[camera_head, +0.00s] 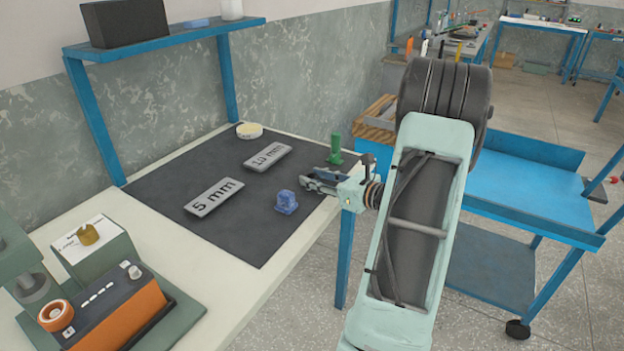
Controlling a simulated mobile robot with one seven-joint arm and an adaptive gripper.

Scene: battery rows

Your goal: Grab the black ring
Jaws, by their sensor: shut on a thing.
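My gripper (308,180) is at the right part of the black mat (165,184), between a blue block and a green piece. It points left and looks low over the mat. It is shut on a small dark thing between its fingers, which is too small and too dark against the mat for its shape to be made out. I cannot tell from this view whether it is the black ring. No separate black ring stands out elsewhere on the mat.
On the mat are the blue block (286,202), the green piece (336,149), a "5 mm" plate (214,197), a "10 mm" plate (267,157) and a pale round dish (249,130). An orange device (115,311) stands front left. A blue cart (530,190) is at right.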

